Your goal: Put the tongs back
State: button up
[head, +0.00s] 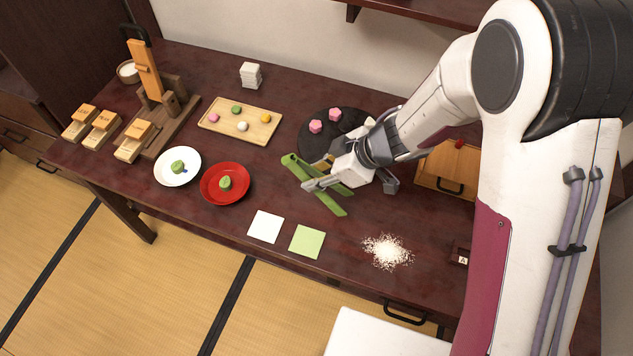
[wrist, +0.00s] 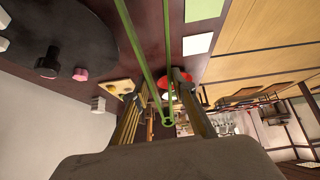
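The green tongs (head: 327,200) are a long V-shaped pair, joined at the end by the red plate and spread at the other end. My gripper (head: 318,183) has its fingers on either side of them over the table. In the wrist view both tong arms (wrist: 133,40) run between my fingers (wrist: 160,92), and the joined end lies beyond the fingertips. The fingers appear closed on the tongs. The tongs look raised above the tabletop, though their exact height is hard to judge.
A dark round board (head: 313,145) with pink sweets is behind my gripper. A wooden tray (head: 215,122), white plate (head: 160,172), red plate (head: 208,194), white card (head: 265,227), green card (head: 306,241), white grains (head: 387,252) and a wooden box (head: 440,178) stand around.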

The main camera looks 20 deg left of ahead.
jog(key=shift+f, duration=1.85)
jog(key=shift+f, duration=0.25)
jog(key=o, duration=0.5)
jog(key=shift+o, duration=0.2)
jog(key=shift+r, duration=0.1)
jog(key=v, duration=1.2)
